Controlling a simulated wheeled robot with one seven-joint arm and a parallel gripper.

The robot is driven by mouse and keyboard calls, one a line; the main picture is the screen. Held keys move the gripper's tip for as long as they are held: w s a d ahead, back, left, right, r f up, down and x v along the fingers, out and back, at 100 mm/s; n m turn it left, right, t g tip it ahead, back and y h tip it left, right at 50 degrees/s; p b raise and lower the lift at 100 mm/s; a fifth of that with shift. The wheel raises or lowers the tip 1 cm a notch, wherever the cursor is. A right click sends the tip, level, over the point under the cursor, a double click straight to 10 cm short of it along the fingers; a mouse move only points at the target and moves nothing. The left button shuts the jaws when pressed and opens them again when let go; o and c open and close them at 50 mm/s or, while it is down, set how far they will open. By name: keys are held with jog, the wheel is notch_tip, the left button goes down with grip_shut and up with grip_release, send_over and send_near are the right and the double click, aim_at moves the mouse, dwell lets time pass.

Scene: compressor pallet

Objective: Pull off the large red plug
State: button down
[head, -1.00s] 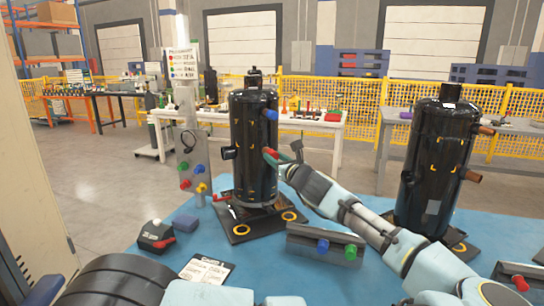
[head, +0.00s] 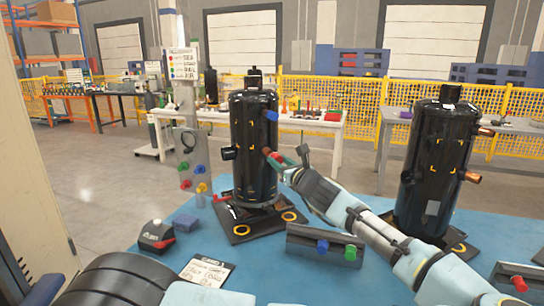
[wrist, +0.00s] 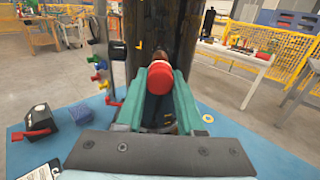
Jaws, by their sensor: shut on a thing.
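The large red plug (head: 276,160) is at the right side of the black compressor (head: 252,180), at mid-height. My gripper (head: 284,161) is shut on it from the right. In the wrist view the red plug (wrist: 163,80) sits between the green fingers of my gripper (wrist: 160,92), its round end towards the camera. A brownish pipe stub (wrist: 160,57) shows just behind the plug. I cannot tell whether the plug still touches the stub.
A blue plug (head: 272,116) sits higher on the compressor. A second compressor (head: 436,165) with copper stubs stands at the right. A grey block with blue and green plugs (head: 325,245) lies in front on the blue table. A post with coloured plugs (head: 190,165) stands at the left.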

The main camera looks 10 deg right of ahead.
aim_at(279, 161)
jog(key=shift+p+v, duration=0.3)
jog(key=shift+v, duration=1.3)
